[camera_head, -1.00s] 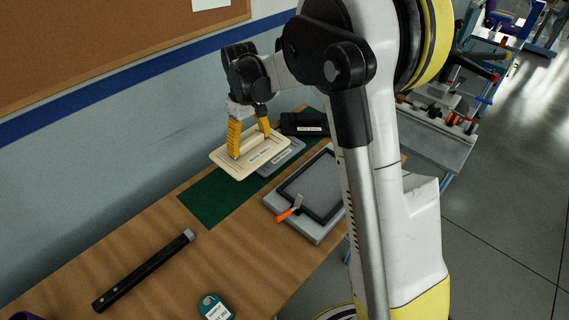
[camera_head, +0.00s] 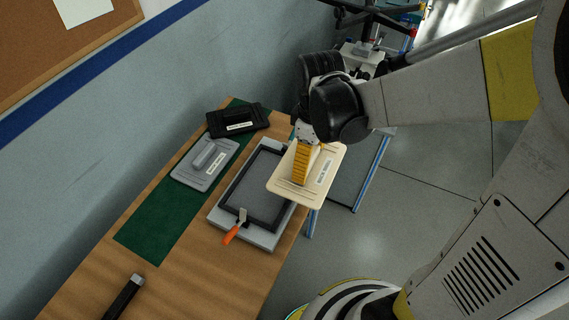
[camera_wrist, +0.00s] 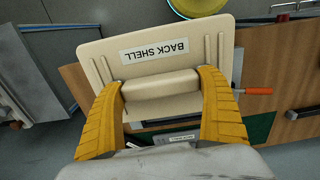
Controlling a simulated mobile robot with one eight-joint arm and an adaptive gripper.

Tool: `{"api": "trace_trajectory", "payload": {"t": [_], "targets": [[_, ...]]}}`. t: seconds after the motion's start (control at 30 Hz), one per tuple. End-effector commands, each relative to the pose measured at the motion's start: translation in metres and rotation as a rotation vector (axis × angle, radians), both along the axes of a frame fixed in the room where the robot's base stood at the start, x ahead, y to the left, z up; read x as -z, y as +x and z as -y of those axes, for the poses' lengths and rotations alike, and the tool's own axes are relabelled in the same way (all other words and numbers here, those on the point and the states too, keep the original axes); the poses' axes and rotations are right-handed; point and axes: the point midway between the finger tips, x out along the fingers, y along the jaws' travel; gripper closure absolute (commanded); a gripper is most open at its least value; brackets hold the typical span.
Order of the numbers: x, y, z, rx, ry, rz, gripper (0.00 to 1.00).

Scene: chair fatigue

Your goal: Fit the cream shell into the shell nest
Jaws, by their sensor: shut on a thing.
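The cream shell (camera_head: 325,176) is a flat plate with a raised middle block and a label; the wrist view shows the label reads "BACK SHELL" (camera_wrist: 154,51). My gripper (camera_head: 302,165) is shut on its raised block, with the yellow fingers (camera_wrist: 165,110) on either side of it. The shell is held in the air by the right edge of the bench. The shell nest, seemingly the grey tray with a dark raised frame (camera_head: 250,190), lies on the bench just left of the shell. The shell hides part of the nest's right side in the head view.
An orange-handled tool (camera_head: 236,228) lies on the nest's front edge. A grey shell (camera_head: 205,163) and a black shell (camera_head: 238,120) lie on the green mat (camera_head: 150,228). A black bar (camera_head: 124,297) lies at the near end. Open floor is to the right.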

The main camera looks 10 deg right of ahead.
Motion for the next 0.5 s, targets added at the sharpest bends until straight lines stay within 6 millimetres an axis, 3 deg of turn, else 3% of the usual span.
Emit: {"api": "trace_trajectory", "payload": {"t": [0.3, 0.5], "targets": [[0.047, 0.027, -0.069, -0.006, 0.000, 0.000, 0.50], [0.065, 0.039, -0.098, -0.002, 0.000, 0.000, 0.50]]}}
